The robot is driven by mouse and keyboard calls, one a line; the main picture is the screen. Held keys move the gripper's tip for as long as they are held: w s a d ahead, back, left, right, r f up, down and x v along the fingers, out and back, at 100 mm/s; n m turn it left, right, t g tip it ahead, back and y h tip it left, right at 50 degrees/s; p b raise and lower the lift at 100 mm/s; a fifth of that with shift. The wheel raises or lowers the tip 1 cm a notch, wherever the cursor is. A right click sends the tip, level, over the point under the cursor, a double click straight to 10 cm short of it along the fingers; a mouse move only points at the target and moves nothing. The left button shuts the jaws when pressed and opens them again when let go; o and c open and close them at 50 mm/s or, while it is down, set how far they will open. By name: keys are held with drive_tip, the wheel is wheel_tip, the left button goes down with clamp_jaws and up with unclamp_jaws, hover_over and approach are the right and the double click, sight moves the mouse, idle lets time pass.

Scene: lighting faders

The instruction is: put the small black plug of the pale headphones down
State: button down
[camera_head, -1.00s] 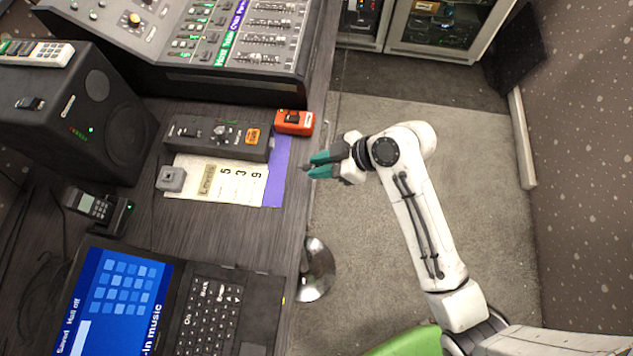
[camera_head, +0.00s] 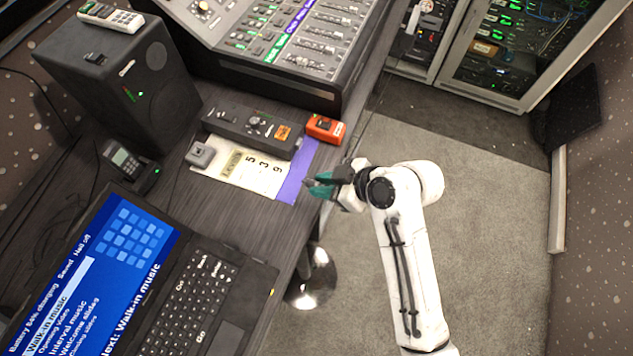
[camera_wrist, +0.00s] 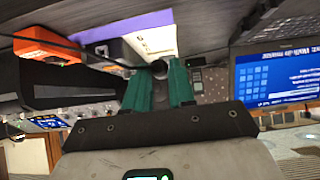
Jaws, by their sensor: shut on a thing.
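My gripper (camera_head: 310,184) is at the desk's front edge, just beside the purple strip of the paper sheet. Its green fingers also show in the wrist view (camera_wrist: 160,80), shut on a small dark piece, the black plug (camera_wrist: 158,68), held between the fingertips. In the head view only a small dark tip shows at the fingers. A thin dark cable crosses the wrist view at upper left; I cannot tell whether it joins the plug. I cannot tell whether the plug touches the desk. The pale headphones are not visible.
An orange box (camera_head: 324,129) and a dark control box (camera_head: 255,131) lie near the sheet (camera_head: 255,174). A laptop (camera_head: 190,300) stands at lower left, a mixing desk (camera_head: 270,45) behind. Bare desk (camera_head: 240,222) lies between laptop and sheet.

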drive_tip(key=w+f, duration=0.1)
drive_tip(key=w+a+f, duration=0.1)
drive_tip(key=f, duration=0.1)
drive_tip(key=w+a+f, duration=0.1)
drive_tip(key=w+f, duration=0.1)
drive_tip(key=shift+f, duration=0.25)
drive_tip(key=shift+f+p, duration=0.4)
drive_tip(key=shift+f, duration=1.15)
drive_tip(key=shift+f+b, duration=0.45)
drive_tip(key=shift+f, duration=0.1)
